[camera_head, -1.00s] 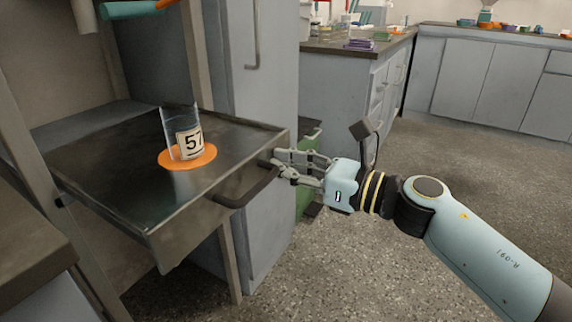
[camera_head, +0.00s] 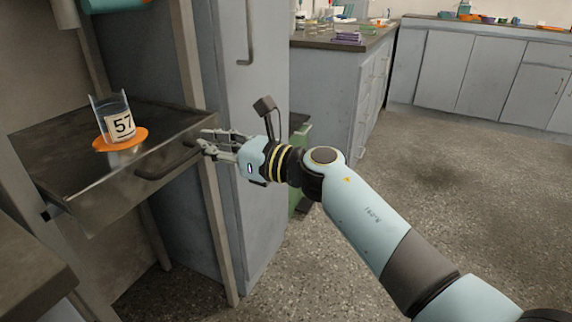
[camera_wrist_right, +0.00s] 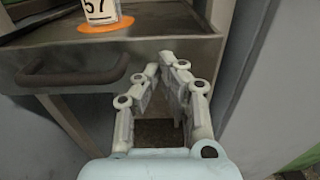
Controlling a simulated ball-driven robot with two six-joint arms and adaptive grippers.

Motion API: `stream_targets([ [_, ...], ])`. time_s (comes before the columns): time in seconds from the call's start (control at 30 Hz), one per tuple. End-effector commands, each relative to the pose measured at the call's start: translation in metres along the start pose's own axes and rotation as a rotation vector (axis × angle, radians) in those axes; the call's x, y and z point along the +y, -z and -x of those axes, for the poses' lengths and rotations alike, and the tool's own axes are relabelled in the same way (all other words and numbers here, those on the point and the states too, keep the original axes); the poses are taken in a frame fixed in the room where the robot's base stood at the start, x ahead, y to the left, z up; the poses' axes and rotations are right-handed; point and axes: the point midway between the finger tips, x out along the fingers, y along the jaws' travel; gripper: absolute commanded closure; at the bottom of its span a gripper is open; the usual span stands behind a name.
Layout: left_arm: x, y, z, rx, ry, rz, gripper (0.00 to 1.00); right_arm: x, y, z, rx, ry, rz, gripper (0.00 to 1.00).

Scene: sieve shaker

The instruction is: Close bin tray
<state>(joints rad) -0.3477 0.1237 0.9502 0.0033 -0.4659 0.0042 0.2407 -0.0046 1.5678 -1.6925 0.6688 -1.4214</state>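The bin tray (camera_head: 70,182) is a grey metal drawer at the left in the head view, pulled partly out of its frame, with a dark bar handle (camera_head: 168,164) on its front. The handle (camera_wrist_right: 75,80) also shows at the left of the right wrist view. A glass beaker labelled 57 (camera_head: 112,120) stands upright on an orange disc (camera_head: 120,140) on the tray. My right gripper (camera_head: 203,141) is at the tray front, near the handle's right end. Its fingers are partly open with a narrow, empty gap; I cannot tell whether they touch the front. My left gripper is out of view.
A tall grey cabinet (camera_head: 245,150) stands right beside the tray frame, with a green bin (camera_head: 299,150) by its side. A brown worktop (camera_head: 25,270) is at the lower left. Grey floor (camera_head: 460,190) is open at the right. Counters line the back.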

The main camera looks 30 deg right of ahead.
Motion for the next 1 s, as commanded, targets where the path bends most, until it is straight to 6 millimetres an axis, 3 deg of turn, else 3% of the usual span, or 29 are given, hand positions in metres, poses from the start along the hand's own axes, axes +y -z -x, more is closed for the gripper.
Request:
stream_targets([
  [0.03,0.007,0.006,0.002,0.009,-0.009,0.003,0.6,0.0,0.001,-0.011,-0.002,0.0,-0.002,1.0],
  [0.2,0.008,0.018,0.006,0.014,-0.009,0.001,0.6,0.0,0.001,-0.036,0.0,0.0,-0.001,1.0],
  [0.4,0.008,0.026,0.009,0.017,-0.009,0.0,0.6,0.0,0.001,-0.051,0.001,0.001,-0.001,1.0],
  [1.0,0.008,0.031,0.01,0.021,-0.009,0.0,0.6,-0.004,-0.001,-0.052,-0.003,0.002,0.001,1.0],
])
